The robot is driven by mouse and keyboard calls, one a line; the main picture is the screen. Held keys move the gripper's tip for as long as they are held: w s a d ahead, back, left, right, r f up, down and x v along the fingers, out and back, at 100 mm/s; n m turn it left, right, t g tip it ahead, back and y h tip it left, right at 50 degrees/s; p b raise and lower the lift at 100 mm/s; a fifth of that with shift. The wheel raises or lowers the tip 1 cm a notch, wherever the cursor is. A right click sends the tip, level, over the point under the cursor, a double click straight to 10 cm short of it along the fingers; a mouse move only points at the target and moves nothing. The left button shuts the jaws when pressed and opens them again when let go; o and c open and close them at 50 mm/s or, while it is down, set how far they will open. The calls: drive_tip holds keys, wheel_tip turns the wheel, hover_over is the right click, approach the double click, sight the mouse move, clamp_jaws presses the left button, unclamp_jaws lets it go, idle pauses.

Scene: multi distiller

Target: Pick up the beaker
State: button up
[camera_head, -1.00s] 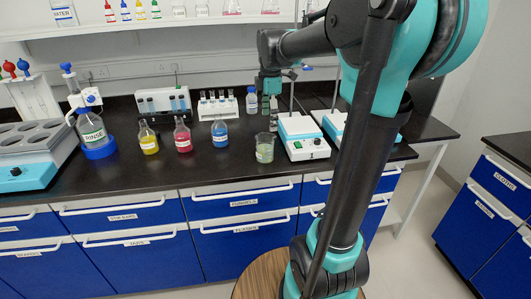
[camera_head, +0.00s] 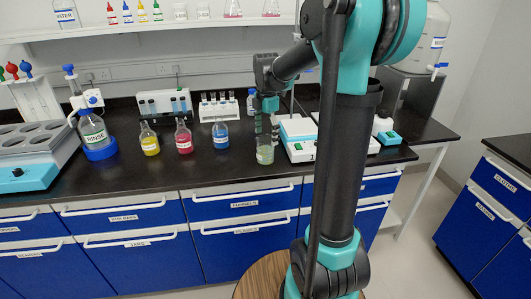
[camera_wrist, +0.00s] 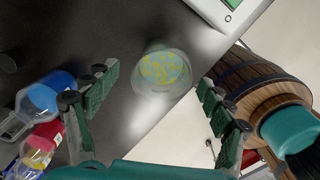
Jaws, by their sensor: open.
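The beaker (camera_head: 265,153) is clear glass with a pale green liquid and stands upright near the front edge of the black bench. In the wrist view the beaker (camera_wrist: 162,72) shows from above, between my two fingers and beyond their tips. My gripper (camera_head: 267,130) is open and empty, pointing down over the beaker. In the head view its fingers overlap the beaker's upper part, so I cannot tell whether they reach below the rim. The wrist view shows a gap on both sides between the fingers (camera_wrist: 157,85) and the beaker.
A white hotplate (camera_head: 298,140) stands just right of the beaker. Blue (camera_head: 220,134), red (camera_head: 183,138) and yellow (camera_head: 149,141) bottles stand to the left. A test tube rack (camera_head: 216,106) is behind. The bench's front strip left of the beaker is clear.

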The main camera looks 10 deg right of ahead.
sight(266, 147)
drive_tip(key=shift+s+a+f, duration=0.1)
drive_tip(key=shift+f, duration=1.45)
drive_tip(key=shift+s+f, duration=0.1)
drive_tip(key=shift+f, duration=1.4)
drive_tip(key=c, duration=1.5)
drive_tip(key=shift+r, duration=0.25)
drive_tip(key=shift+r, duration=9.75)
